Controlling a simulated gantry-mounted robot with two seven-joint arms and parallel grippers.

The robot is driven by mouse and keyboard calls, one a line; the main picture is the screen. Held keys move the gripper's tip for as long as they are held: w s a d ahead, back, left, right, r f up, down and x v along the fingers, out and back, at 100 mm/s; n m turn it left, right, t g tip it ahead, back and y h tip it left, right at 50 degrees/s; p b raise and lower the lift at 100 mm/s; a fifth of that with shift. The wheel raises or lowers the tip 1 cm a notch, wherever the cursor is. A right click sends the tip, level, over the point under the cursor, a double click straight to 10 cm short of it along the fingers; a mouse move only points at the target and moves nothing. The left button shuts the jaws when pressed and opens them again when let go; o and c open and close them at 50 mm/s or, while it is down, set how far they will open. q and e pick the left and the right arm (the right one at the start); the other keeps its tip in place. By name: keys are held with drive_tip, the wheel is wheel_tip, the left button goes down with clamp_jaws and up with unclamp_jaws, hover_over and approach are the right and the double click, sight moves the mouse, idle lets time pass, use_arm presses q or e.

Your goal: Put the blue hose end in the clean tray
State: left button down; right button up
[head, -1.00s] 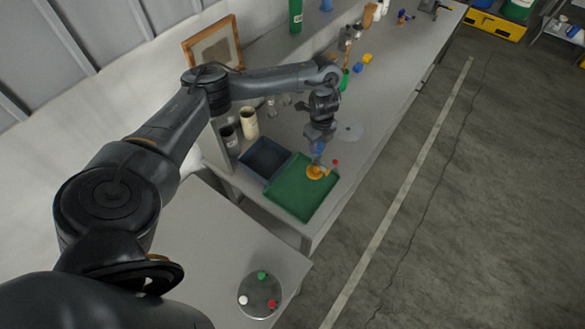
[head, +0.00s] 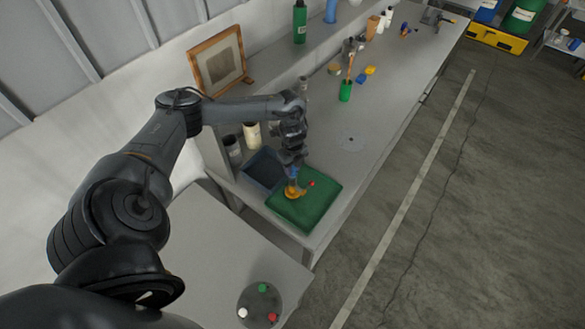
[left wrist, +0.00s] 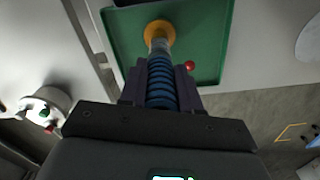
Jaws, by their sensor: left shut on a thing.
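My left gripper (head: 294,172) is shut on the blue hose end (left wrist: 161,90), a ribbed blue hose with a grey neck and an orange flange (head: 294,192). The flange points down over the left-middle part of the green tray (head: 315,212); I cannot tell whether it touches the tray floor. A small red ball (head: 311,184) shows just right of the flange, also in the left wrist view (left wrist: 189,66). A dark blue-grey tray (head: 262,170) stands beside the green one, on its upper left. No label shows which tray is clean. My right gripper is not in view.
Cups or jars (head: 252,135) stand behind the trays. A green cup (head: 345,91) and small blue and yellow blocks (head: 370,70) lie farther along the bench. A round plate with coloured knobs (head: 260,305) is at the front. The bench right of the trays is mostly clear.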

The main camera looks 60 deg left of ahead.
use_arm(q)
drive_tip(key=shift+f, duration=0.75)
drive_tip(key=c, duration=0.8)
unclamp_jaws()
